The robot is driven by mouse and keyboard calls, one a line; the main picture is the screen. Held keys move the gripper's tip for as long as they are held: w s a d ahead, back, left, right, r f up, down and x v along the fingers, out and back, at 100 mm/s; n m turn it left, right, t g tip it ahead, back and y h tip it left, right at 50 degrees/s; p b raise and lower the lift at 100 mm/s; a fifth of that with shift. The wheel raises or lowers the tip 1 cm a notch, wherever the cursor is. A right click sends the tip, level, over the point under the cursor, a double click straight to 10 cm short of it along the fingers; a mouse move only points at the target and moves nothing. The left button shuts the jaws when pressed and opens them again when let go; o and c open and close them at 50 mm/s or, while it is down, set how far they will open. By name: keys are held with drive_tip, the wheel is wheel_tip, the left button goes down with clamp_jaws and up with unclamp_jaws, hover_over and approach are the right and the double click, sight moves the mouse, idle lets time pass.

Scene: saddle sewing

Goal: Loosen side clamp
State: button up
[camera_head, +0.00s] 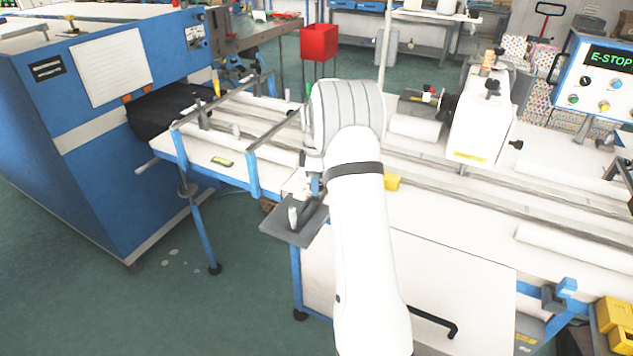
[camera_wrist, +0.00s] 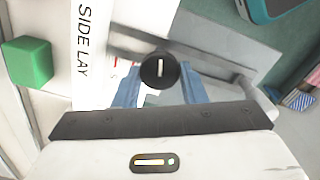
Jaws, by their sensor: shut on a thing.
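The side clamp's round black knob (camera_wrist: 160,71) has a white line across its top, and shows at the centre of the wrist view. My gripper (camera_wrist: 160,88) has its blue fingers on either side of the knob, shut on it. The line on the knob points roughly up and down in that view. A white strip printed "SIDE LAY" (camera_wrist: 86,50) lies to the left of the knob. In the head view my gripper (camera_head: 312,184) is at the table's front edge, below my white arm, which hides much of the knob area.
A green block (camera_wrist: 27,62) lies left of the strip. A dark grey plate (camera_head: 296,232) juts from the front edge of the white table. A blue machine (camera_head: 90,150) stands at the left. A white sewing head (camera_head: 482,115) and an E-STOP panel (camera_head: 600,80) are at the right.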

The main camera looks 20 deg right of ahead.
drive_tip(key=shift+w+d+r, duration=0.1)
idle(0.3)
drive_tip(key=o, duration=1)
drive_tip(key=shift+r+b, duration=0.4)
drive_tip(key=shift+r, duration=3.45)
